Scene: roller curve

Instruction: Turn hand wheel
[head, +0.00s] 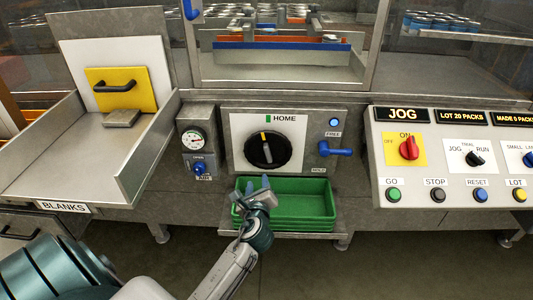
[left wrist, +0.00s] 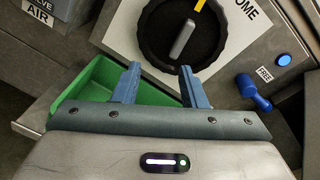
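The black hand wheel (head: 267,150) is on a white plate marked HOME, with a grey handle bar and a yellow mark at its top. It also shows in the left wrist view (left wrist: 157,48), cut by the top edge. My left gripper (head: 257,184) is open and empty, below the wheel and in front of the green trays. In the left wrist view its two blue fingers (left wrist: 160,78) stand apart, pointing toward the wheel's lower rim, with nothing between them. Touch with the wheel cannot be told, but none shows. My right gripper is not in view.
Green stacked trays (head: 315,203) sit below the wheel panel. A blue lever (head: 337,151) marked FREE and HOLD sticks out right of the wheel. A gauge and blue air valve (head: 199,168) are at left. The control panel (head: 447,160) stands at right.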

